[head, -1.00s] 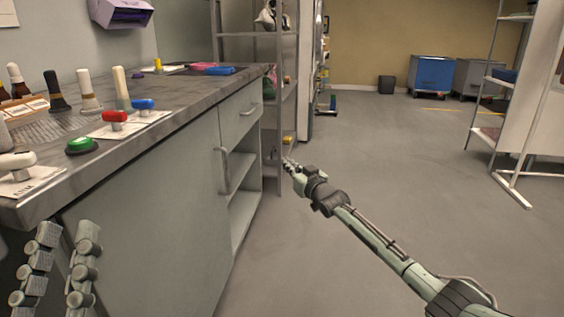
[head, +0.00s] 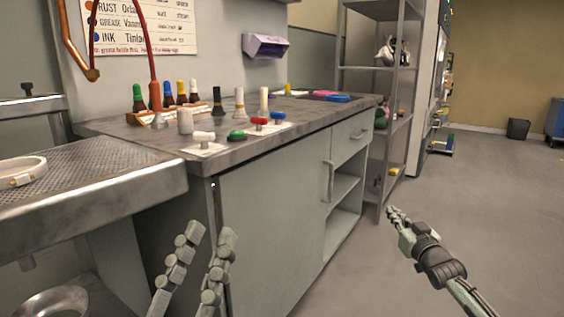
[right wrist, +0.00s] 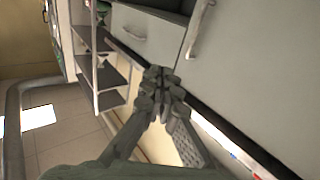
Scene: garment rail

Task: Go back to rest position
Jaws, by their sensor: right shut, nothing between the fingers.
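My left gripper (head: 207,236) is at the lower left of the head view, its two fingers spread apart and nothing between them. It is in front of the grey cabinet. My right gripper (head: 391,211) reaches in from the lower right of the head view, shut and empty, over the floor to the right of the cabinet. In the right wrist view its fingers (right wrist: 163,82) meet at the tips with nothing held.
A cabinet (head: 270,210) with a worktop carries bottles, a green button (head: 237,135) and red and blue handles. A metal sink (head: 100,195) is at left. A shelf rack (head: 377,70) stands behind the cabinet.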

